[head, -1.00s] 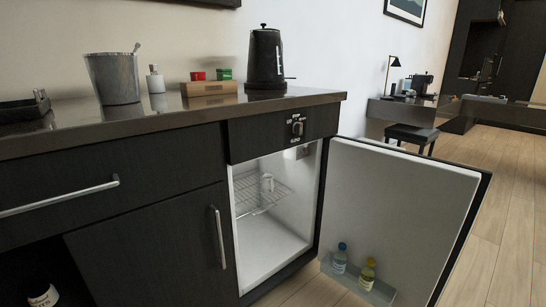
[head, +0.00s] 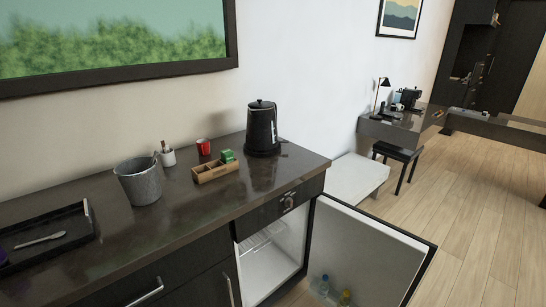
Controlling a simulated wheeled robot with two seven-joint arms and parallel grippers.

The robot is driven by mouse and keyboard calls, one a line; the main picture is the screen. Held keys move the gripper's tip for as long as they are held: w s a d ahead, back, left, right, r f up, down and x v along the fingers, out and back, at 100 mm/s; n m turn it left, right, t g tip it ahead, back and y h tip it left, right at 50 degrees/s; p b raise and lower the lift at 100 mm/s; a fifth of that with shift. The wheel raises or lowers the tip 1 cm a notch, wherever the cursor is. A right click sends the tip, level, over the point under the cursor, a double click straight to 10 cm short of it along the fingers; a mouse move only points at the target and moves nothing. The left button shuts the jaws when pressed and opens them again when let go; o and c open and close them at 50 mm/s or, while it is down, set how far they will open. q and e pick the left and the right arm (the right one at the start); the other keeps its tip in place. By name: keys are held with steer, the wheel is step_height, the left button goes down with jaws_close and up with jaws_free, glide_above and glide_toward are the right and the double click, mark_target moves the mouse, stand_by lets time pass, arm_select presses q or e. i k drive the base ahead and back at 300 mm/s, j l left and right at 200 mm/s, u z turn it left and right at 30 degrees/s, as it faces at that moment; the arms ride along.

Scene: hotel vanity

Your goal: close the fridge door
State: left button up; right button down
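The fridge door (head: 365,252) stands wide open, swung out to the right of the cabinet. Its pale inner side faces me, with a dark edge around it. The open fridge (head: 270,268) is built into the dark cabinet and shows a wire shelf and white inner walls. The bottom of the fridge and of the door is cut off by the frame. Neither of my grippers is in view.
The counter (head: 190,222) holds a black kettle (head: 262,128), a metal bucket (head: 139,182), a wooden box (head: 215,170), a red cup (head: 203,147) and a black tray (head: 45,236). A desk (head: 400,130) and stool (head: 398,153) stand farther back. The wooden floor (head: 485,230) right of the door is clear.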

mark_target(381, 264)
steer(key=i+l+z, duration=0.15)
steer(key=l+z, duration=0.3)
steer(key=i+l+z, duration=0.25)
steer(key=l+z, duration=0.2)
steer(key=i+l+z, duration=0.3)
steer(key=l+z, duration=0.15)
steer(key=i+l+z, duration=0.55)
steer(key=i+z, duration=0.2)
steer(key=z, duration=0.2)
steer(key=i+u, duration=0.3)
steer(key=u, duration=0.15)
steer(key=i+l+u, duration=0.1)
steer(key=i+u, duration=0.35)
steer(key=i+l+u, duration=0.15)
steer(key=u, duration=0.3)
steer(key=i+u, duration=0.15)
steer(key=u, duration=0.3)
steer(key=i+u, duration=0.15)
steer(key=u, duration=0.25)
steer(key=i+u, duration=0.15)
steer(key=u, duration=0.3)
steer(key=i+l+u, duration=0.1)
steer(key=u, duration=0.35)
steer(key=i+l+u, duration=0.1)
steer(key=l+u, duration=0.15)
steer(key=u, duration=0.2)
steer(key=i+l+u, duration=0.1)
steer(key=u, duration=0.3)
steer(key=l+u, duration=0.3)
steer(key=u, duration=0.15)
